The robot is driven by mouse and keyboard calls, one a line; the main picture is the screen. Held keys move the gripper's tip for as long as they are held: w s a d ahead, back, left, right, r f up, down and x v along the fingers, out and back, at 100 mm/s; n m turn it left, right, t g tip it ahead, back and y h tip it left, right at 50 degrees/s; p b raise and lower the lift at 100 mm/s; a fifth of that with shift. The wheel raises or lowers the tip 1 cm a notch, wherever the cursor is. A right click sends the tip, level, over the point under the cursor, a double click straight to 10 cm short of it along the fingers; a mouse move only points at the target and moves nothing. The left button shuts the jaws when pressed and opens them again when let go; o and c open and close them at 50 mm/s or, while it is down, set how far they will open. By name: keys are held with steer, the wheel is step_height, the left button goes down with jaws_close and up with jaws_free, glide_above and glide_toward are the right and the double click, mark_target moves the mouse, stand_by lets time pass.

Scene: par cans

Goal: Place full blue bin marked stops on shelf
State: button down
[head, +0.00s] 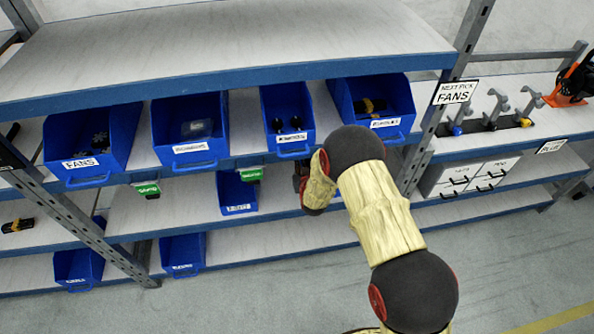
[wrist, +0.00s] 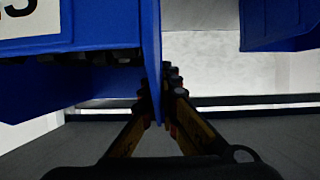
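In the wrist view a blue bin (wrist: 105,25) fills the upper left. It has a white label (wrist: 35,15) cut by the frame; only a final "S" reads clearly. My gripper (wrist: 160,90) has its fingertips close together, one each side of this bin's thin blue wall, and looks shut on it. Dark items show beneath the label. In the head view my arm hides most of the gripper (head: 300,180), beside the shelf front; which bin it holds is unclear there. A narrow bin (head: 287,100) with black knobs is just above, and a small bin (head: 238,190) is to the left.
The wide top shelf (head: 220,45) is bare. Other blue bins (head: 88,140) line the shelf below it, and one (head: 183,250) sits lower. Blue-edged shelf fronts and a grey upright (head: 415,160) bound the space. Another bin (wrist: 280,25) hangs upper right in the wrist view.

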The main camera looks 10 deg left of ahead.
steer(key=w+f+b, duration=0.1)
steer(key=w+f, duration=0.5)
steer(key=shift+a+f+b, duration=0.1)
steer(key=shift+a+b, duration=0.1)
steer(key=shift+b, duration=0.15)
steer(key=shift+f+b, duration=0.5)
steer(key=shift+f, duration=0.95)
steer(key=shift+f, duration=0.1)
steer(key=c, duration=2.5)
jaws_free()
steer(key=shift+s+f, duration=0.15)
steer(key=o, duration=0.5)
steer(key=shift+c, duration=0.2)
